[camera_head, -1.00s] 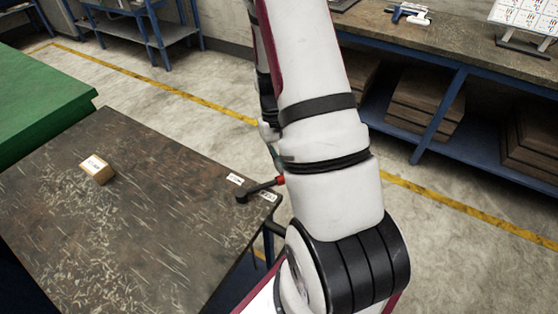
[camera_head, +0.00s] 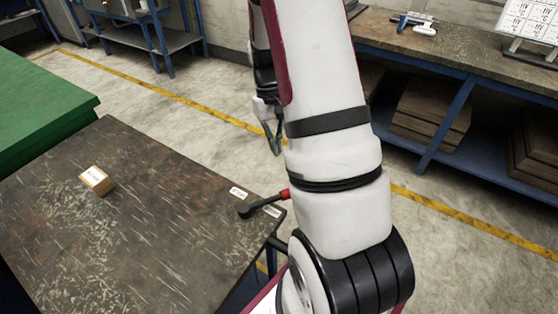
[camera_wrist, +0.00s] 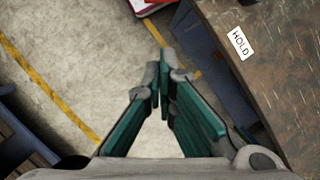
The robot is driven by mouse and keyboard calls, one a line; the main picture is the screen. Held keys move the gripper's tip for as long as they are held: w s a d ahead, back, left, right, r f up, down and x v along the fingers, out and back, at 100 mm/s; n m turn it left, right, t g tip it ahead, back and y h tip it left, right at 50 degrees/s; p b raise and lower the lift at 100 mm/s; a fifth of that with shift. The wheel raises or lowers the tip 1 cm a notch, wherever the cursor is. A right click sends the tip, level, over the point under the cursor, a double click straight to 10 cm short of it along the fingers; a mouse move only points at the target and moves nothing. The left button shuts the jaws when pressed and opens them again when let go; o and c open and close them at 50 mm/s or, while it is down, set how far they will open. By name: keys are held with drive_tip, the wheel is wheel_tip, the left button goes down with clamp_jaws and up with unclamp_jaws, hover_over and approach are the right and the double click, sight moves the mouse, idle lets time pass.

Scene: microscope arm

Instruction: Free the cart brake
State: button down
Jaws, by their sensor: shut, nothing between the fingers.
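The brake lever (camera_head: 264,205) is a black handle with a red tip. It is mounted near the right corner of the dark, scratched cart top (camera_head: 150,240), and its red end points right toward my arm. Two small white labels lie beside it; the one in the wrist view reads HOLD (camera_wrist: 240,43). My gripper (camera_head: 277,151) is shut and empty, beyond the cart's edge and apart from the lever. Its green-padded fingers meet at the tips in the wrist view (camera_wrist: 160,78). The lever is not visible in the wrist view.
A small cardboard box (camera_head: 97,180) sits on the cart top. A green-topped table (camera_head: 40,100) adjoins at left. A blue-framed workbench (camera_head: 460,55) with stacked boards stands at right. Open concrete floor with yellow lines lies behind the cart.

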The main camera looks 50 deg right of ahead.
drive_tip(key=shift+v, duration=1.7)
drive_tip(key=s+a+r+n+t+h, duration=0.1)
drive_tip(key=s+a+r+n+t, duration=0.2)
drive_tip(key=a+r, duration=1.1)
drive_tip(key=s+a+r+n+t, duration=0.2)
drive_tip(key=s+a+r+t, duration=0.2)
drive_tip(key=s+a, duration=0.5)
wheel_tip(320, 180, up, 2)
drive_tip(key=s, duration=0.2)
drive_tip(key=shift+s+r+h, duration=0.2)
drive_tip(key=shift+s+h, duration=0.1)
